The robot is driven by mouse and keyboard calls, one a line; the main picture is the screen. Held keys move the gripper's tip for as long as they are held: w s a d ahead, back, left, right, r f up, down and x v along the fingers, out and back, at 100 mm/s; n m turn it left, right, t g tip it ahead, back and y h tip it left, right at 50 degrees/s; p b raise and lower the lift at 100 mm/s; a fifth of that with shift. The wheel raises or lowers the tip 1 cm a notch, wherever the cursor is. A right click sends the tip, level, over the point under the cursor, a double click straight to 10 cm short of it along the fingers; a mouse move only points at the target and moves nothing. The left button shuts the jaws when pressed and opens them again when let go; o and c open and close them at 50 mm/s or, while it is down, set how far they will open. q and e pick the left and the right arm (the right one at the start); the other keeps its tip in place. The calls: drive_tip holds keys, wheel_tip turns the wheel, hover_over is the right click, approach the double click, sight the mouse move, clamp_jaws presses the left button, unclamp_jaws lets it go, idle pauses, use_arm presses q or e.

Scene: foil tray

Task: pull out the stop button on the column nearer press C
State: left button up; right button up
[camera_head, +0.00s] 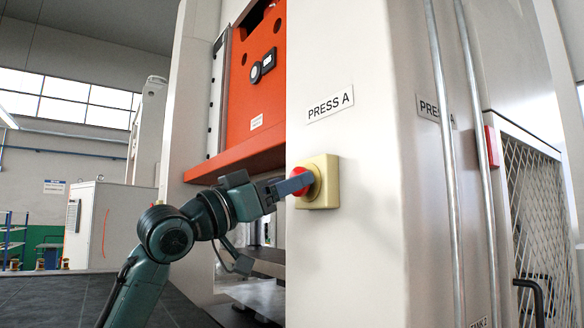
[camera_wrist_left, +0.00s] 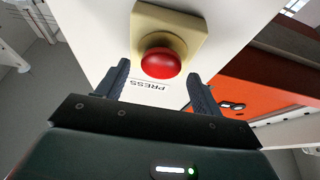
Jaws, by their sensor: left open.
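A red mushroom-shaped stop button (camera_head: 300,190) sits on a yellow square housing (camera_head: 325,183) on a pale column face, under a label reading PRESS A (camera_head: 330,104). No label for press C is readable in these frames. In the left wrist view the red button (camera_wrist_left: 160,63) shows ahead on its yellow base (camera_wrist_left: 170,22). My left gripper (camera_head: 295,184) is open, with its fingers at the button. In the left wrist view, its fingers (camera_wrist_left: 158,70) stand on either side of the button's near part; contact cannot be told. My right gripper is not in view.
The pale column (camera_head: 350,260) fills the middle, with vertical pipes (camera_head: 445,150) and a mesh guard (camera_head: 540,210) to its right. An orange press (camera_head: 255,90) stands behind my left arm. A small red box (camera_head: 492,146) is on the right.

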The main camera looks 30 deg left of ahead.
use_arm(q)
drive_tip(key=shift+x, duration=1.05)
